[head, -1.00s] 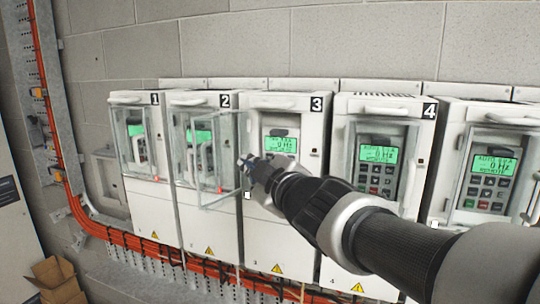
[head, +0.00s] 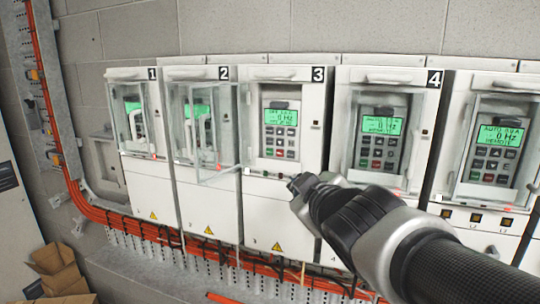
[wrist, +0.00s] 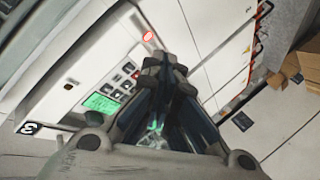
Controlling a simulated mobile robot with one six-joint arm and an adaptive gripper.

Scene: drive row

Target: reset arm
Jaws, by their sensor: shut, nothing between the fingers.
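My gripper (head: 297,184) is shut and empty in the head view, in front of the lower part of drive 3 (head: 262,208), below its keypad. In the wrist view my gripper (wrist: 165,68) has its fingertips together. Drive 3's keypad (head: 281,130) is uncovered, with a lit green display; the keypad also shows in the wrist view (wrist: 122,85). Whether the fingertips touch the drive front cannot be told. My arm hides the lower front of drive 4 (head: 430,110).
Drive 1 (head: 150,190) also has a clear cover. Another drive (head: 495,145) stands at the right. Orange cables (head: 130,222) run below. Cardboard boxes (head: 58,270) lie at the lower left.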

